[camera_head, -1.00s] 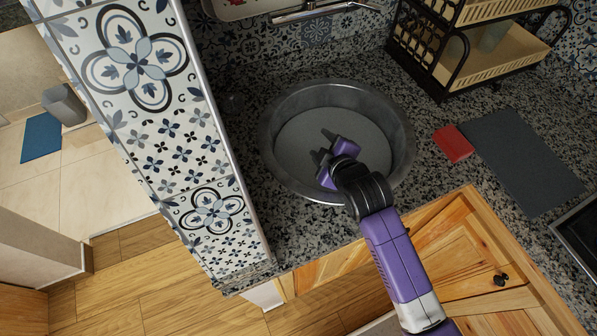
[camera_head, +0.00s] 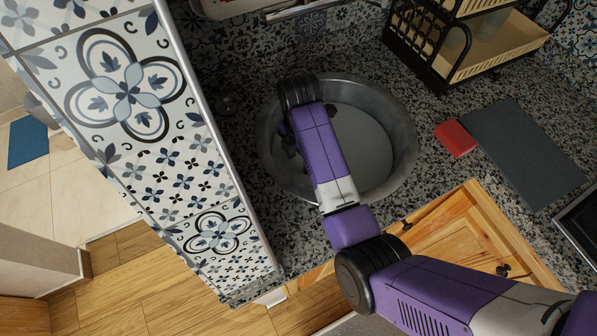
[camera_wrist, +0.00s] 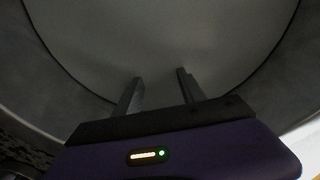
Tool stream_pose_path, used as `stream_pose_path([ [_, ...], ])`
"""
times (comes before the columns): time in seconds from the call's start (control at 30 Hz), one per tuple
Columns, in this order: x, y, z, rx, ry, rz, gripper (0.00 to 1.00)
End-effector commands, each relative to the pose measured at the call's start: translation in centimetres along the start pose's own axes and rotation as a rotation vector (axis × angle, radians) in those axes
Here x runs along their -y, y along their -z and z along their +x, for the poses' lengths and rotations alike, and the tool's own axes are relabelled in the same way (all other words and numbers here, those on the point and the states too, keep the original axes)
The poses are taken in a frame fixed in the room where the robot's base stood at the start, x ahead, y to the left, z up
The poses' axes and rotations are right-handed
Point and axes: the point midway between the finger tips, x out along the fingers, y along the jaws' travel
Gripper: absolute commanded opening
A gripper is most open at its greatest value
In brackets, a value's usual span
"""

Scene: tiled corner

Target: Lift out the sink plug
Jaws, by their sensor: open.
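The round grey metal sink (camera_head: 398,118) is set in the speckled counter. Inside it is a flat light-grey surface; I cannot tell whether this is water or the bare bottom. I cannot make out the plug in either view. My gripper (camera_wrist: 159,76) is open and empty, its two dark fingers apart, pointing into the basin in the wrist view. The sink's pale inside (camera_wrist: 180,35) fills that view beyond the fingers. In the head view my wrist and forearm cover the left part of the basin and hide most of the gripper.
A patterned tile wall (camera_head: 130,90) stands close on the left. A dark rack (camera_head: 440,45) with cream trays is at the back right. A red block (camera_head: 455,139) and a dark grey board (camera_head: 522,150) lie right of the sink. Wooden cabinets (camera_head: 460,245) are in front.

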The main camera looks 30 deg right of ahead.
Motion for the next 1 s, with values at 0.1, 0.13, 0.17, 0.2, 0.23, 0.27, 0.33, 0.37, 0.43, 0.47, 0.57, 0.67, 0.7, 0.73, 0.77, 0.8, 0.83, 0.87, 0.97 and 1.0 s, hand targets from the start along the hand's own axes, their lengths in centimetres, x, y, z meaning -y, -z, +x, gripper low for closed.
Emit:
stream_pose_path([
  [0.1, 0.0, 0.0, 1.1, -0.001, 0.001, 0.001, 0.47],
  [0.13, 0.0, 0.1, 1.5, -0.001, 0.002, 0.001, 0.47],
  [0.17, -0.1, 0.1, 2.0, -0.001, 0.002, 0.000, 0.47],
  [0.2, -0.1, 0.1, 2.6, -0.001, 0.003, 0.000, 0.47],
  [0.23, -0.2, 0.1, 3.0, -0.001, 0.002, 0.000, 0.47],
  [0.27, -0.2, 0.1, 3.5, -0.001, 0.002, 0.000, 0.47],
  [0.33, -0.2, 0.0, 4.4, 0.000, 0.001, 0.001, 0.47],
  [0.37, -0.2, 0.0, 4.7, 0.000, 0.000, 0.001, 0.47],
  [0.43, -0.2, 0.0, 5.2, 0.000, 0.000, 0.001, 0.47],
  [0.47, -0.2, 0.0, 5.3, 0.001, -0.001, 0.001, 0.47],
  [0.57, -0.2, 0.0, 5.4, 0.001, -0.002, 0.001, 0.47],
  [0.67, -0.2, 0.0, 5.4, 0.001, -0.002, 0.002, 0.47],
  [0.7, -0.2, 0.0, 5.4, 0.001, -0.002, 0.002, 0.46],
  [0.73, -0.2, 0.0, 5.4, 0.001, -0.002, 0.002, 0.40],
  [0.77, -0.2, 0.0, 5.4, 0.001, -0.002, 0.002, 0.34],
  [0.8, -0.2, 0.0, 5.4, 0.001, -0.002, 0.002, 0.26],
  [0.83, -0.2, 0.0, 5.4, 0.001, -0.002, 0.002, 0.20],
  [0.87, -0.2, 0.0, 5.4, 0.001, -0.002, 0.002, 0.14],
  [0.97, -0.2, 0.0, 5.4, 0.001, -0.002, 0.002, 0.00],
  [1.0, -0.2, 0.0, 5.4, 0.001, -0.002, 0.002, 0.00],
])
